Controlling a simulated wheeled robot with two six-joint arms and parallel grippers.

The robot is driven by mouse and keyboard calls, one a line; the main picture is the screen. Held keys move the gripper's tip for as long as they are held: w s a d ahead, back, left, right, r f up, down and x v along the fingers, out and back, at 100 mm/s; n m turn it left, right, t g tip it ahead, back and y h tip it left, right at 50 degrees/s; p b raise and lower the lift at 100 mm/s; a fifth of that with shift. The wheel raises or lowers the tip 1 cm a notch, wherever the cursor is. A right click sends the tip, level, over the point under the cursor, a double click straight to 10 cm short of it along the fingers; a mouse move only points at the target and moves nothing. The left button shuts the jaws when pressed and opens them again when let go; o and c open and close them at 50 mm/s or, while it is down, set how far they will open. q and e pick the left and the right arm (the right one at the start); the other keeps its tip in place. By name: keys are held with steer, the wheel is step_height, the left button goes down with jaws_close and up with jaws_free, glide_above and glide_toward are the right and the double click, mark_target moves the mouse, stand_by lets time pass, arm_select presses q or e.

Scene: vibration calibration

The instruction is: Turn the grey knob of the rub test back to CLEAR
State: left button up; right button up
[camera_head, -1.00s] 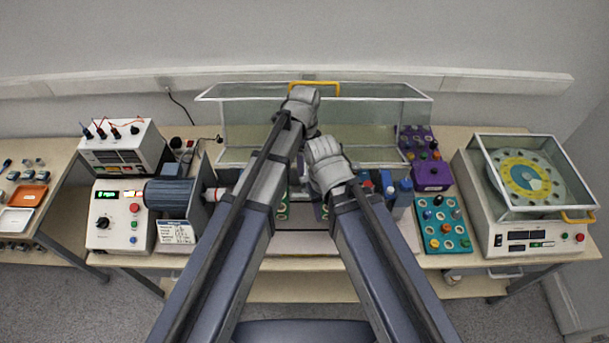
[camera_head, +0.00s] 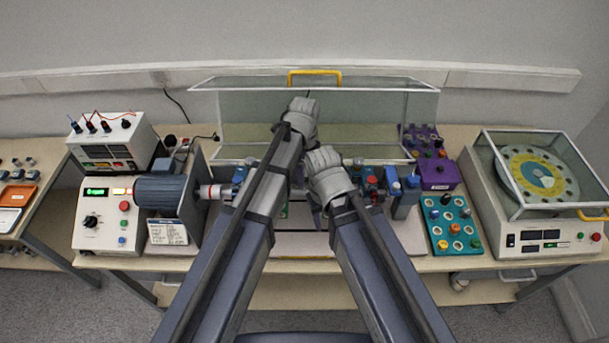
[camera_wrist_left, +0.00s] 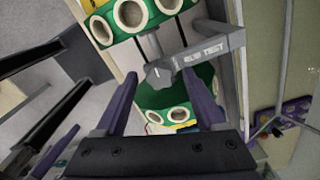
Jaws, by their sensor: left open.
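The grey knob (camera_wrist_left: 158,72) is in the left wrist view, beneath a grey bracket (camera_wrist_left: 210,50) marked RUB TEST. A small white mark shows on the knob; I cannot read a CLEAR position. My left gripper (camera_wrist_left: 164,86) is open, with its two purple fingers either side of the knob in this view; I see no contact. Green rings with cream-lined holes (camera_wrist_left: 131,14) lie above and below the knob in the picture. In the head view my arms hide the knob. My right wrist shows beside the left arm there, but its jaws are not clear.
A blue-grey motor (camera_head: 162,190) and a control box with a lit green display (camera_head: 96,192) stand left. A clear cover with a yellow handle (camera_head: 314,75) stands behind. A teal tray (camera_head: 448,243), a purple block (camera_head: 440,175) and a disc machine (camera_head: 535,235) are right.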

arm_select(q)
steer(key=shift+c, duration=0.4)
jaws_close()
